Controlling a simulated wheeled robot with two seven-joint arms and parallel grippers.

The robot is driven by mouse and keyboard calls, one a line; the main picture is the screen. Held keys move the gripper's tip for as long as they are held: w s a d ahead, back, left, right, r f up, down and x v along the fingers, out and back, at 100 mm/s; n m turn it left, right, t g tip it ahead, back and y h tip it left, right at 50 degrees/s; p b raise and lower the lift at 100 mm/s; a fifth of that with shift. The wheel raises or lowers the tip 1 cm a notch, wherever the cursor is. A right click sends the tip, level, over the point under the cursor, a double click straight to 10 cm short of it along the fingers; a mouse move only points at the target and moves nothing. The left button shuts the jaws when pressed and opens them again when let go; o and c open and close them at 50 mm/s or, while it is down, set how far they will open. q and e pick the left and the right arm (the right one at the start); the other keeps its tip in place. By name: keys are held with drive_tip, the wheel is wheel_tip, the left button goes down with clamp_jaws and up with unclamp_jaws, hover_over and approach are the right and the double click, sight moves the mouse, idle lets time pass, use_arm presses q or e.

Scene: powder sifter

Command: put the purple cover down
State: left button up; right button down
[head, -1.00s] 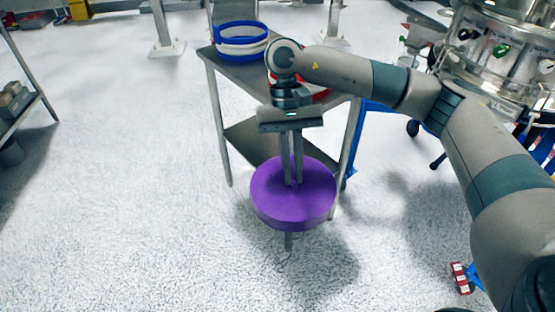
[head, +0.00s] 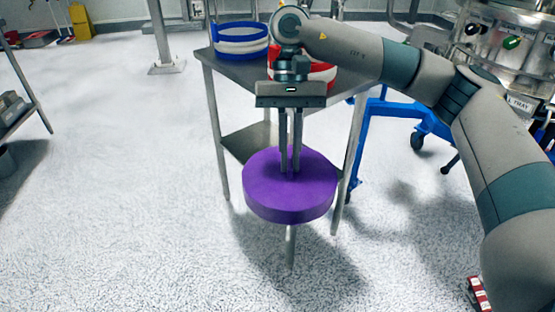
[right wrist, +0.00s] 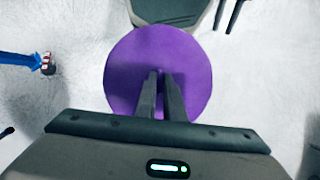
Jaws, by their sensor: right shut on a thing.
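The purple cover (head: 289,198) is a thick round disc, held level in front of the small metal table, below the height of its top. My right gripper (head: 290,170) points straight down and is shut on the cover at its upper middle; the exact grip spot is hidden. In the right wrist view the cover (right wrist: 190,75) lies beneath the two closed fingers (right wrist: 160,78). My left gripper is not in view.
The metal table (head: 232,72) has a top and a lower shelf. Blue and white rings (head: 241,40) stand on its left; red and white rings (head: 322,74) stand partly behind my right wrist. A blue frame (head: 385,108) and steel machine (head: 512,50) are at right.

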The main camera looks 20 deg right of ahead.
drive_tip(key=s+d+f+m+t+y, duration=0.1)
drive_tip(key=s+d+f+m+t, duration=0.15)
drive_tip(key=f+m, duration=0.7)
drive_tip(key=s+d+f+m+t+y, duration=0.25)
drive_tip(key=f+m, duration=0.25)
drive_tip(key=f, duration=1)
drive_tip(key=s+d+f+m+t+h, duration=0.1)
drive_tip(key=s+d+f+m, duration=0.2)
drive_tip(key=s+d+m, duration=0.3)
drive_tip(key=s+d+f+m+t+h, duration=0.2)
drive_tip(key=s+d+m, duration=0.5)
drive_tip(key=d, duration=0.5)
drive_tip(key=shift+s+d+f+t, duration=0.2)
drive_tip(key=shift+s+f+t, duration=0.1)
drive_tip(key=shift+f, duration=0.6)
drive_tip(key=shift+s+r+m+h, duration=0.1)
drive_tip(key=shift+m+h, duration=0.25)
drive_tip(key=shift+d, duration=0.1)
